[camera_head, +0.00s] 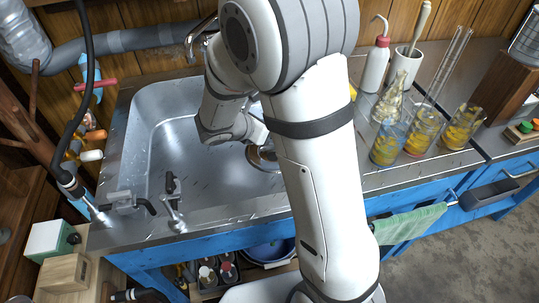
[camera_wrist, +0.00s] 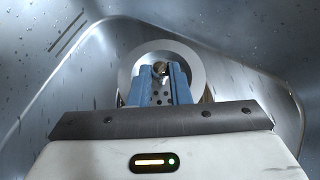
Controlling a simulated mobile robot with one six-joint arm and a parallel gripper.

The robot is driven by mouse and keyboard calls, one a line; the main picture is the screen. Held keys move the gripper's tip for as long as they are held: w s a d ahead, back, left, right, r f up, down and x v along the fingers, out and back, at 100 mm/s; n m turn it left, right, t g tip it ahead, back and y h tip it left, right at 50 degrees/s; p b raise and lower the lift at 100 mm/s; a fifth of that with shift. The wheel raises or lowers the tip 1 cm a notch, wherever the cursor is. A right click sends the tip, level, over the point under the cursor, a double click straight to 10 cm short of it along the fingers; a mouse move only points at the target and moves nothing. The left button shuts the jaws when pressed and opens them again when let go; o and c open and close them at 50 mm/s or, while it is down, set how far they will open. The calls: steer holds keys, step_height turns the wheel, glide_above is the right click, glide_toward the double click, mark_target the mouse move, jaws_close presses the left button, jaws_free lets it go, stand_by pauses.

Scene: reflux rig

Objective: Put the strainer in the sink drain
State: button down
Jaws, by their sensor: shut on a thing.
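The strainer (camera_wrist: 198,74) is a round metal piece with a wide pale rim and small holes in its middle. My gripper (camera_wrist: 160,72) has blue fingers shut on the small knob at its centre. In the head view the strainer (camera_head: 258,160) shows as a shiny curved rim at the right side of the sink, partly hidden behind my arm. The steel sink (camera_head: 160,150) lies around and below it; its walls also show in the wrist view (camera_wrist: 60,75). I cannot make out the drain; the strainer and my arm may hide it.
A faucet (camera_head: 198,38) rises at the sink's back edge. Glass flasks with yellow contents (camera_head: 425,130), a wash bottle (camera_head: 375,60) and a white pot (camera_head: 403,68) stand on the counter to the right. Metal fittings (camera_head: 173,212) sit at the sink's front left edge.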

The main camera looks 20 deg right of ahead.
step_height(320, 180, down, 8)
steer(key=b, duration=0.2)
steer(key=shift+b, duration=0.4)
steer(key=shift+f, duration=0.15)
steer(key=c, duration=1.3)
jaws_free()
steer(key=shift+c, duration=0.2)
steer(key=shift+r, duration=0.25)
steer(key=p+v, duration=0.2)
steer(key=v, duration=0.5)
steer(key=shift+s+a+p, duration=0.1)
steer(key=shift+a+p, duration=0.1)
steer(key=shift+p, duration=0.2)
